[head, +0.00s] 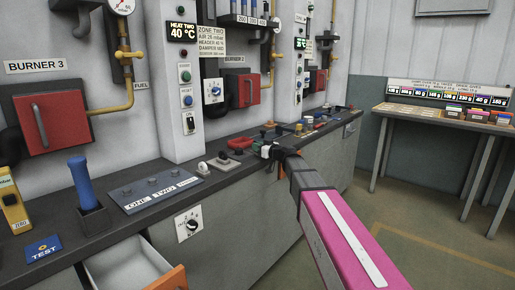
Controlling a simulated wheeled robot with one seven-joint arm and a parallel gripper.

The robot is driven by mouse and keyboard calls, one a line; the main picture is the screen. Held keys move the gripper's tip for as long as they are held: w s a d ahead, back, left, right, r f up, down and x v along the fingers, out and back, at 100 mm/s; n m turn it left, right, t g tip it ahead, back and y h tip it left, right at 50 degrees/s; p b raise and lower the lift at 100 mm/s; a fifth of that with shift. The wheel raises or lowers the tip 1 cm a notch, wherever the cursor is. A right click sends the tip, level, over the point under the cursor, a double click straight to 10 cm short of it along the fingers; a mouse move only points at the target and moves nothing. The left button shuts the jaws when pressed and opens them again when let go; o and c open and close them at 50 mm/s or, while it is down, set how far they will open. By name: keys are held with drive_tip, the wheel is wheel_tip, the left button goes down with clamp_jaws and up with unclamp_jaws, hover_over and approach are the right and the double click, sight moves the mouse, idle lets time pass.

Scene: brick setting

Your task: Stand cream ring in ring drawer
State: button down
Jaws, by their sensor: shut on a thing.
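My gripper (266,150) is at the far end of my pink arm, over the front edge of the long counter. It is shut on a small pale thing (264,152), mostly hidden by the jaws; I cannot tell for certain that it is the cream ring. An open drawer (125,265) with pale inside walls and an orange front shows at the lower left, cut off by the frame. I cannot read a label on it. It is well apart from my gripper, nearer the camera.
The dark counter carries a blue lever (82,180), a switch panel (152,190), a red object (240,143) and several small items further back. A red burner box (58,117) hangs on the wall. A side table (440,117) stands at right; the floor between is clear.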

drive_tip(key=shift+f, duration=0.1)
drive_tip(key=c, duration=1.2)
unclamp_jaws()
drive_tip(key=shift+o, duration=0.2)
